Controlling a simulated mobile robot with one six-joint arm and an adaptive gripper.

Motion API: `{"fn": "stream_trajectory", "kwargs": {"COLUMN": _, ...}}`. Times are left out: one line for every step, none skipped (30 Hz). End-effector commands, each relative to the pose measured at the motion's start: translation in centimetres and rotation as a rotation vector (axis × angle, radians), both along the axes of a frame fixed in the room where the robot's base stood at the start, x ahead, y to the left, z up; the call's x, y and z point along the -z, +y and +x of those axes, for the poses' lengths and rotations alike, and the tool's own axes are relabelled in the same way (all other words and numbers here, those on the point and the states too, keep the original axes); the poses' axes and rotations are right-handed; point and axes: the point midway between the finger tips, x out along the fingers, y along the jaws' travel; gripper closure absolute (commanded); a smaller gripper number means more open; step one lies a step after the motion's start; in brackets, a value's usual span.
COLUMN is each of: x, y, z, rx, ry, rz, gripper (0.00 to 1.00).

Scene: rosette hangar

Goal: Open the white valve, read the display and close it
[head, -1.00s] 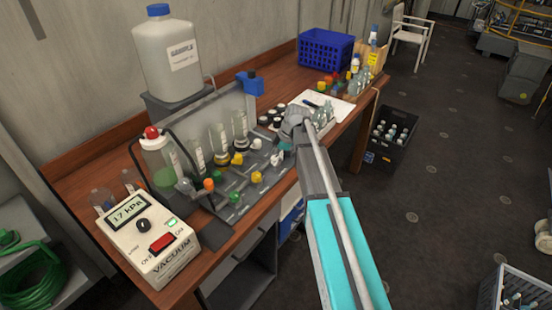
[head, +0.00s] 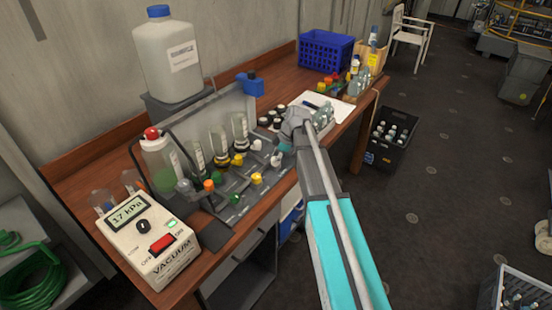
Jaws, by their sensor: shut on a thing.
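The valve manifold (head: 228,208) is a grey panel on the wooden bench with several coloured knobs. The white valve (head: 276,160) is at its right end, right by my gripper (head: 283,149). My gripper is shut on the white valve; the arm partly hides the fingers and the contact. How far the valve is turned is too small to tell. The display (head: 128,211) on the white vacuum box (head: 165,262) at the front left reads 17 kPa. The red switch (head: 162,244) on the box has a green light near it.
Glass flasks (head: 219,140) and a red-capped bottle (head: 158,165) stand behind the knobs. A large white canister (head: 166,58) stands behind. A blue crate (head: 325,51) and small bottles are at the bench's far end. A black crate (head: 392,138) is on the floor.

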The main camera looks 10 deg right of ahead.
Motion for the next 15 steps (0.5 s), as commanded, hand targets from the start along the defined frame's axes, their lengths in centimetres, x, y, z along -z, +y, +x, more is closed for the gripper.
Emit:
{"fn": "stream_trajectory", "kwargs": {"x": 0.01, "y": 0.01, "z": -0.11, "rx": 0.020, "ry": 0.000, "rz": 0.000, "gripper": 1.00}}
{"fn": "stream_trajectory", "kwargs": {"x": 0.01, "y": 0.01, "z": -0.13, "rx": 0.036, "ry": 0.000, "rz": 0.000, "gripper": 1.00}}
{"fn": "stream_trajectory", "kwargs": {"x": 0.01, "y": 0.01, "z": -0.16, "rx": 0.056, "ry": 0.000, "rz": 0.000, "gripper": 1.00}}
{"fn": "stream_trajectory", "kwargs": {"x": 0.01, "y": 0.02, "z": -0.18, "rx": 0.075, "ry": 0.000, "rz": 0.000, "gripper": 1.00}}
{"fn": "stream_trajectory", "kwargs": {"x": 0.01, "y": 0.02, "z": -0.18, "rx": 0.093, "ry": 0.000, "rz": 0.000, "gripper": 1.00}}
{"fn": "stream_trajectory", "kwargs": {"x": 0.01, "y": 0.02, "z": -0.21, "rx": 0.121, "ry": -0.001, "rz": 0.000, "gripper": 1.00}}
{"fn": "stream_trajectory", "kwargs": {"x": 0.01, "y": 0.02, "z": -0.23, "rx": 0.143, "ry": 0.000, "rz": 0.000, "gripper": 1.00}}
{"fn": "stream_trajectory", "kwargs": {"x": 0.01, "y": 0.02, "z": -0.24, "rx": 0.166, "ry": -0.001, "rz": 0.000, "gripper": 1.00}}
{"fn": "stream_trajectory", "kwargs": {"x": 0.01, "y": 0.03, "z": -0.25, "rx": 0.198, "ry": -0.001, "rz": -0.001, "gripper": 1.00}}
{"fn": "stream_trajectory", "kwargs": {"x": 0.01, "y": 0.03, "z": -0.28, "rx": 0.222, "ry": -0.001, "rz": -0.001, "gripper": 1.00}}
{"fn": "stream_trajectory", "kwargs": {"x": 0.01, "y": 0.03, "z": -0.29, "rx": 0.249, "ry": 0.000, "rz": -0.001, "gripper": 1.00}}
{"fn": "stream_trajectory", "kwargs": {"x": 0.01, "y": 0.03, "z": -0.30, "rx": 0.285, "ry": -0.001, "rz": -0.001, "gripper": 1.00}}
{"fn": "stream_trajectory", "kwargs": {"x": 0.02, "y": 0.04, "z": -0.32, "rx": 0.313, "ry": 0.000, "rz": -0.001, "gripper": 1.00}}
{"fn": "stream_trajectory", "kwargs": {"x": 0.02, "y": 0.04, "z": -0.32, "rx": 0.342, "ry": -0.001, "rz": -0.001, "gripper": 1.00}}
{"fn": "stream_trajectory", "kwargs": {"x": 0.02, "y": 0.05, "z": -0.33, "rx": 0.379, "ry": -0.001, "rz": 0.000, "gripper": 1.00}}
